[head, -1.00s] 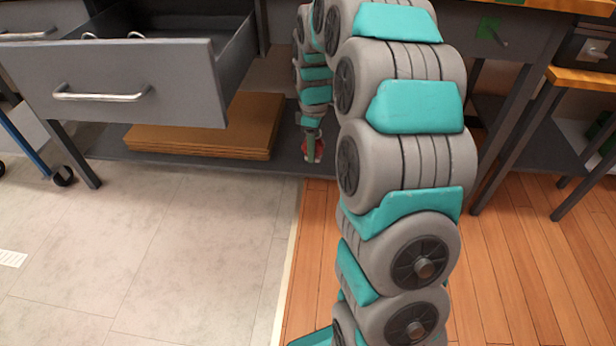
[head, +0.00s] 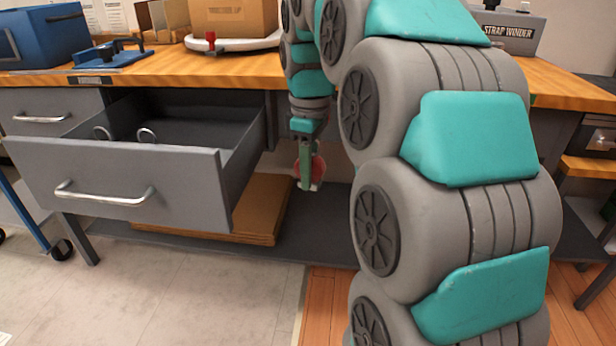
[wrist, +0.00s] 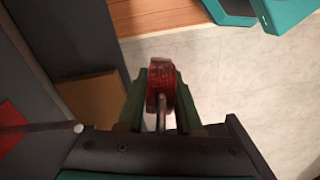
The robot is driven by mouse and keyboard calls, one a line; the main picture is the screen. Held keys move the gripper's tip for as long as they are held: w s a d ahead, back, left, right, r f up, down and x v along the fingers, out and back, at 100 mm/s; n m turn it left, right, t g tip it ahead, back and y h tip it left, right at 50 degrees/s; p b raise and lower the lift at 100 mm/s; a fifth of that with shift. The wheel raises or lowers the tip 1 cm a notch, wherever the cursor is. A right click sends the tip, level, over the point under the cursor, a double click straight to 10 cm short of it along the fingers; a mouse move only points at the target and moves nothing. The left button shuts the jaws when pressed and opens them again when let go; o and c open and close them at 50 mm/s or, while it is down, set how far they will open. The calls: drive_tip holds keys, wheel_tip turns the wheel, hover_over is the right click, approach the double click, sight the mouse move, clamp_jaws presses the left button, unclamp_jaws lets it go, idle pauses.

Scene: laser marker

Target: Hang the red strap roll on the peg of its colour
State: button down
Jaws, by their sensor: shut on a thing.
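My gripper (head: 309,180) hangs below the bench front, right of the open drawer, in the head view. It is shut on the red strap roll (head: 318,168), which shows beside the green fingers. In the wrist view the roll (wrist: 160,76) is upright between the two green fingertips (wrist: 161,100). At the left of the wrist view a thin metal peg (wrist: 50,128) sticks out from a red patch (wrist: 9,128). Its tip is left of the fingers, apart from the roll. In the head view this peg is not visible.
The open grey drawer (head: 120,175) juts out to the left of my gripper. The wooden bench top (head: 160,68) is above it. Brown cardboard sheets (head: 262,212) lie on the lower shelf (head: 315,232). The floor (head: 190,285) in front is clear.

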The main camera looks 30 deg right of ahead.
sight(313, 158)
drive_tip(key=w+d+f+p, duration=0.1)
drive_tip(key=w+d+p, duration=0.1)
drive_tip(key=w, duration=0.6)
drive_tip(key=shift+w+d, duration=0.2)
drive_tip(key=shift+d, duration=0.15)
idle(1.1)
drive_tip(key=shift+f, duration=0.15)
